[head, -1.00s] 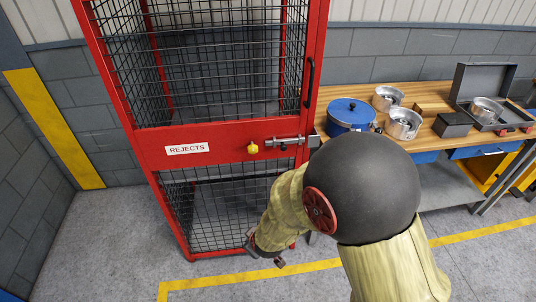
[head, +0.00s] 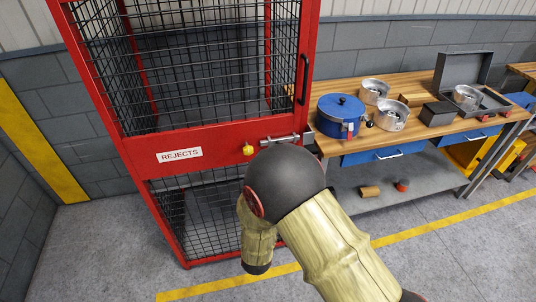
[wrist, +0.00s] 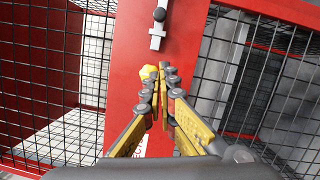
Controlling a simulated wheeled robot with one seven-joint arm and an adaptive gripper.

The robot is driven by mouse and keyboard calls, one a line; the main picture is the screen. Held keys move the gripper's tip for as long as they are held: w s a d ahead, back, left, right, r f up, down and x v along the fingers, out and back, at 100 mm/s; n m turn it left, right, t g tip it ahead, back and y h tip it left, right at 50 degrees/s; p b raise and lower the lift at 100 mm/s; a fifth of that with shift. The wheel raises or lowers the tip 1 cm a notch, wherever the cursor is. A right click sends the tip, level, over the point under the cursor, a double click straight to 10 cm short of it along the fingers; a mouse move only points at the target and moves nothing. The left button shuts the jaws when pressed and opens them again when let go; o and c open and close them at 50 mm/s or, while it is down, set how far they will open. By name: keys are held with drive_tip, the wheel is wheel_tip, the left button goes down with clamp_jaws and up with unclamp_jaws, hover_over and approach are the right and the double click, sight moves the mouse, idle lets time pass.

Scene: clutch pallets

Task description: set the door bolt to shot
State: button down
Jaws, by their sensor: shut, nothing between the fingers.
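The red cage door carries a grey metal bolt (head: 282,138) on its cross rail, at the edge near the black handle. In the wrist view the bolt (wrist: 157,36) is at the top, with a black knob (wrist: 159,14) on it. I cannot tell whether its bar enters a keeper. A small yellow piece (head: 249,150) sits on the rail left of the bolt; it also shows in the wrist view (wrist: 148,72). My gripper (wrist: 166,72) is shut and empty, its tips beside the yellow piece in the picture and below the bolt. My arm hides it in the head view.
The red mesh cage (head: 205,137) bears a REJECTS sign (head: 180,155). To its right, a wooden workbench (head: 420,138) holds a blue pot (head: 338,118), several metal housings and an open grey case (head: 462,70). Open floor lies in front, marked by a yellow line (head: 440,221).

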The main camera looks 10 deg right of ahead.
idle(0.4)
drive_tip(key=b, duration=0.3)
approach(269, 144)
drive_tip(key=w, duration=0.5)
drive_tip(key=shift+d+r, duration=0.15)
drive_tip(key=shift+d, duration=0.35)
drive_tip(key=d, duration=0.4)
drive_tip(key=shift+d, duration=0.3)
drive_tip(key=shift+b, duration=0.3)
